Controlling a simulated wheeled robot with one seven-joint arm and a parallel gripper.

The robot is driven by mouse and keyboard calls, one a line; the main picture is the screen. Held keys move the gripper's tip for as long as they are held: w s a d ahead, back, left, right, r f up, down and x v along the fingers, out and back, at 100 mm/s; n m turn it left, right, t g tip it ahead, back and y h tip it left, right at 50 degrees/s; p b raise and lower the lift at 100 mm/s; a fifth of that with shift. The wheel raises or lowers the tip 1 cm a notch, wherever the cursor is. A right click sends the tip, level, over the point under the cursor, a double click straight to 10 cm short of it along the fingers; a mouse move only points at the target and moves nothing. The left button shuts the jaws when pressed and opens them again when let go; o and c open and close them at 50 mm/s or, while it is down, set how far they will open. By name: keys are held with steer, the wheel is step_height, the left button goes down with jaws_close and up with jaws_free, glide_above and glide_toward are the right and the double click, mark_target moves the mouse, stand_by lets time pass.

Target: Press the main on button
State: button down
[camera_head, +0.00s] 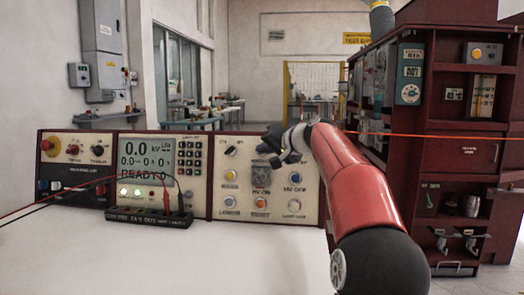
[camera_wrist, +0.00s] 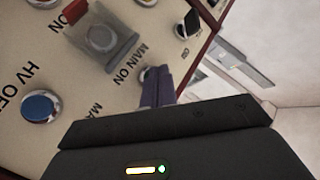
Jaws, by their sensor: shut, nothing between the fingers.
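The cream control panel carries the main on button (camera_wrist: 145,74), which shows a pale rim beside its "MAIN ON" label in the wrist view. My gripper (camera_wrist: 160,72) is shut and empty, its fingertips over this button and hiding most of it. I cannot tell whether they touch it. In the head view my gripper (camera_head: 272,140) is at the top row of the panel, above the "HV ON" label, and hides part of that row.
A clear-guarded button (camera_wrist: 100,38) and the blue HV OFF button (camera_wrist: 40,106) sit close by. A black knob (camera_wrist: 190,25) is near the panel edge. The white desktop (camera_head: 150,260) is clear in front. A dark red cabinet (camera_head: 460,150) stands at right.

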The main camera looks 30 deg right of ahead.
stand_by(0.5)
steer(key=shift+s+a+r+b, duration=0.15)
steer(key=shift+s+a+b, duration=0.25)
steer(key=shift+s+b, duration=0.25)
steer(key=shift+s+a+r+b, duration=0.2)
steer(key=shift+s+a+b, duration=0.25)
steer(key=shift+s, duration=0.25)
steer(key=shift+s+a+r+b, duration=0.2)
steer(key=shift+s+a+b, duration=0.25)
steer(key=shift+s, duration=0.2)
steer(key=shift+s+a+r+b, duration=0.2)
steer(key=shift+s+a+b, duration=0.25)
steer(key=shift+s, duration=0.25)
